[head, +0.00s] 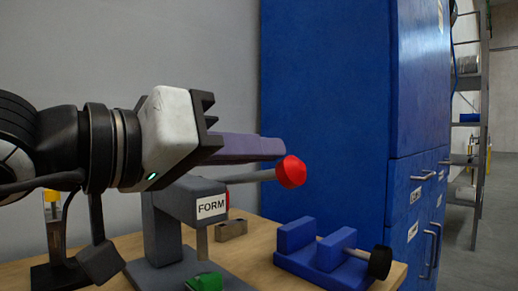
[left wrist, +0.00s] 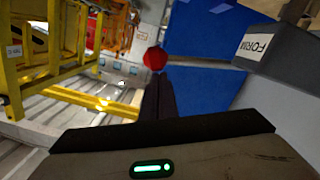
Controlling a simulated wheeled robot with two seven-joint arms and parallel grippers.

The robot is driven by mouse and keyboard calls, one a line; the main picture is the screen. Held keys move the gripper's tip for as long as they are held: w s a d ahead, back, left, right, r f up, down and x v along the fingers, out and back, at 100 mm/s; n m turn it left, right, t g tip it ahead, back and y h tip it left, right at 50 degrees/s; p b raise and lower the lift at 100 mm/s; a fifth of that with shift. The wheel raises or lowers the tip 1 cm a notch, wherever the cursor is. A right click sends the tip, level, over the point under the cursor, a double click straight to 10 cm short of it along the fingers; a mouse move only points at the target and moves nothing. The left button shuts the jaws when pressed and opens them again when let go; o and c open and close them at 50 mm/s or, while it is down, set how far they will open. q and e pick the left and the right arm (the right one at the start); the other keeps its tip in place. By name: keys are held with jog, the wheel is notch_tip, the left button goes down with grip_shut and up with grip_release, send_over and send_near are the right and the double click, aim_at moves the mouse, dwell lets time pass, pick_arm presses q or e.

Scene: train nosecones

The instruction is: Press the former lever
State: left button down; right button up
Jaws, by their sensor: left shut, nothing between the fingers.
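The former (head: 205,200) is a grey press with a "FORM" label, standing on a wooden workbench. Its lever (head: 250,177) is a grey rod that reaches right and ends in a red knob (head: 291,172). My left gripper (head: 272,148) comes in from the left, shut and empty, with its fingers just above the rod and close to the knob. I cannot tell whether they touch it. In the left wrist view the red knob (left wrist: 155,59) shows just beyond the fingertips (left wrist: 158,85), and the labelled former (left wrist: 270,50) is at upper right. My right gripper is not in view.
A blue vise (head: 320,257) with a black knob sits on the workbench (head: 262,235) at right. A green piece (head: 205,282) lies at the former's base. A tall blue cabinet (head: 330,100) stands behind. A yellow-capped item (head: 52,215) is at left.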

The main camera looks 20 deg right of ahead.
pick_arm(q)
jog(key=v, duration=1)
jog(key=shift+a, duration=0.15)
jog(key=shift+s, duration=0.15)
